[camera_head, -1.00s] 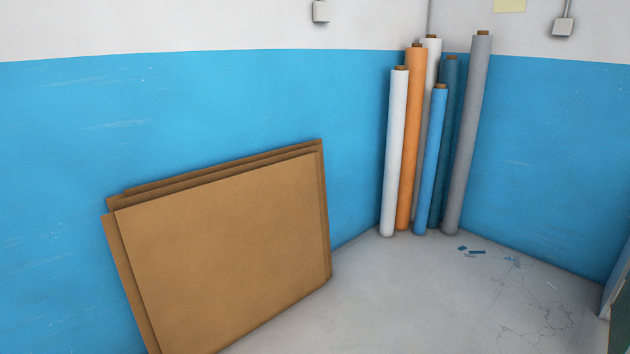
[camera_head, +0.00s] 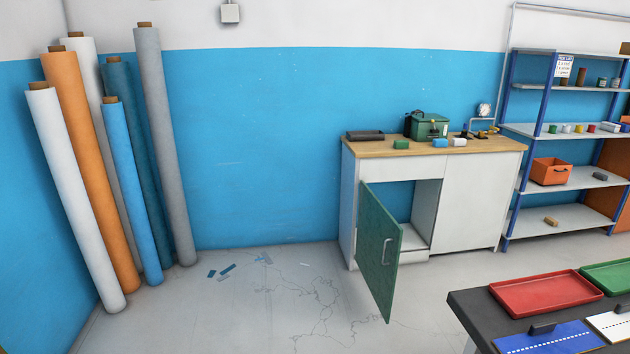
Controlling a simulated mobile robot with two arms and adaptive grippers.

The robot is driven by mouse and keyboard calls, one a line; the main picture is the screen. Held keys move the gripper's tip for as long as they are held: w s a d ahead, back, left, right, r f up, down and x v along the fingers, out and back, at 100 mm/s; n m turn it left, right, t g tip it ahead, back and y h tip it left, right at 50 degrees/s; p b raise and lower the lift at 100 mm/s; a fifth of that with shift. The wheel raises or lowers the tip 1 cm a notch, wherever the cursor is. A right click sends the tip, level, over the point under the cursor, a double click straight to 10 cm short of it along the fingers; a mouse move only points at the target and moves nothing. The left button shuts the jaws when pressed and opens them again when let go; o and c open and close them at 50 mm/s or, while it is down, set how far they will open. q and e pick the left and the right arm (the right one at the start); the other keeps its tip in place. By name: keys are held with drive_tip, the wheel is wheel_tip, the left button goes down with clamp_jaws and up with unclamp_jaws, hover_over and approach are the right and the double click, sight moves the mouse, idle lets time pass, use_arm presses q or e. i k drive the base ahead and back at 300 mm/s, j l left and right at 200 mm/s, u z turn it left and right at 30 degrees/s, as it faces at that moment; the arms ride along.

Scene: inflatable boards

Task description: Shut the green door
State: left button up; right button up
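The green door (camera_head: 377,248) belongs to the white cabinet (camera_head: 468,205) against the blue wall. It stands open, swung out from the cabinet's left edge toward me, with a light handle (camera_head: 386,251) on its face. The left compartment (camera_head: 410,222) behind it shows open, with a bare floor visible in part. The cabinet's right front is a closed white panel. Neither of my grippers is in view.
Rolls of material (camera_head: 120,170) lean in the left corner. A dark table (camera_head: 470,312) with a red tray (camera_head: 545,292) and a green tray (camera_head: 608,274) stands at the lower right. Shelving (camera_head: 560,131) is beyond the cabinet. The floor (camera_head: 250,310) before the door's left side is mostly clear, with small blue scraps.

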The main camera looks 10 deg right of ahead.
sight(379, 242)
drive_tip(key=i+j+z, duration=1.05)
